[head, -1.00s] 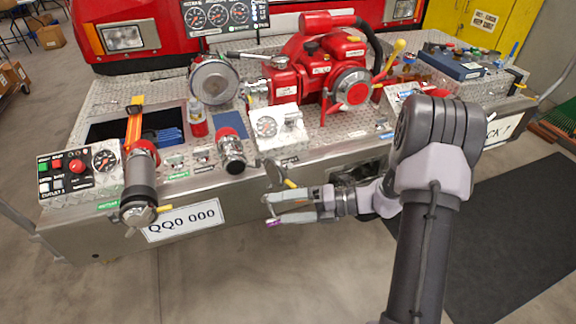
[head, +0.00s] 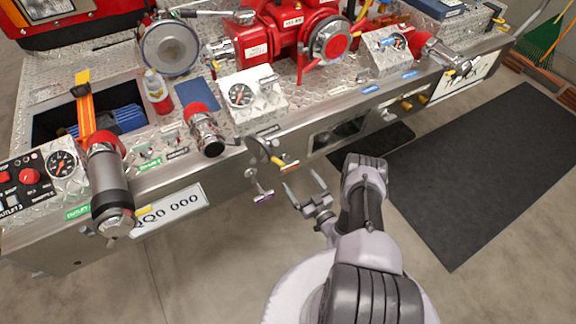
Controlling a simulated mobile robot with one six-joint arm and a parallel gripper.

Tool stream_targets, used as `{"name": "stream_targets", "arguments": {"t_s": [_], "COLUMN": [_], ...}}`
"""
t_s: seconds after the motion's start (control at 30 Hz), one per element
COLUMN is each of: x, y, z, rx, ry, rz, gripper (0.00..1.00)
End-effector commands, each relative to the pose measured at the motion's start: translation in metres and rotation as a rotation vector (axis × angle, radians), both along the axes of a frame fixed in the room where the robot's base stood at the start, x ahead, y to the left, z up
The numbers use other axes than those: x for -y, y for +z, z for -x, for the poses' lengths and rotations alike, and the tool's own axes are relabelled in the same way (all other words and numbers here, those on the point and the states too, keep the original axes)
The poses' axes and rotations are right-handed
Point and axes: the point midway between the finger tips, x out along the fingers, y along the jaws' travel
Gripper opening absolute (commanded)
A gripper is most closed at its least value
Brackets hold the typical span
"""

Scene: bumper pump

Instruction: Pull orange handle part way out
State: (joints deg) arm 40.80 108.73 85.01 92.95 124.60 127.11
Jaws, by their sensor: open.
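A crank-like lever (head: 265,148) with a yellow-orange grip (head: 286,166) is on the front face of the metal bumper, below the pressure gauge box. Just below it, a grey T-shaped pull handle (head: 260,188) with a purple mark at its end sticks out from the bumper. My gripper (head: 304,188) is open and empty, with its two fingers spread and pointing up toward the bumper.
A capped hose outlet (head: 108,187) juts out at the left above the licence plate (head: 168,210). A dark opening (head: 338,134) and yellow-orange fittings (head: 412,102) are right along the bumper. The floor below is clear, with a black mat (head: 468,170) at the right.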

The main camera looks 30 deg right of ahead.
Motion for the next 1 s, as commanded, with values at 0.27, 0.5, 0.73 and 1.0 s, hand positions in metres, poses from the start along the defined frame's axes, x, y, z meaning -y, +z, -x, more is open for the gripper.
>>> {"name": "stream_targets", "arguments": {"t_s": [0.27, 0.5, 0.73, 1.0], "x": [-0.003, -0.004, -0.004, -0.004], "y": [-0.002, 0.000, 0.000, 0.000], "z": [-0.069, -0.088, -0.089, -0.088], "rx": [0.002, 0.000, -0.001, -0.001], "ry": [0.004, 0.002, 0.002, 0.002], "rz": [0.003, 0.001, 0.002, 0.002], "gripper": [0.95, 0.95, 0.93, 0.40]}}
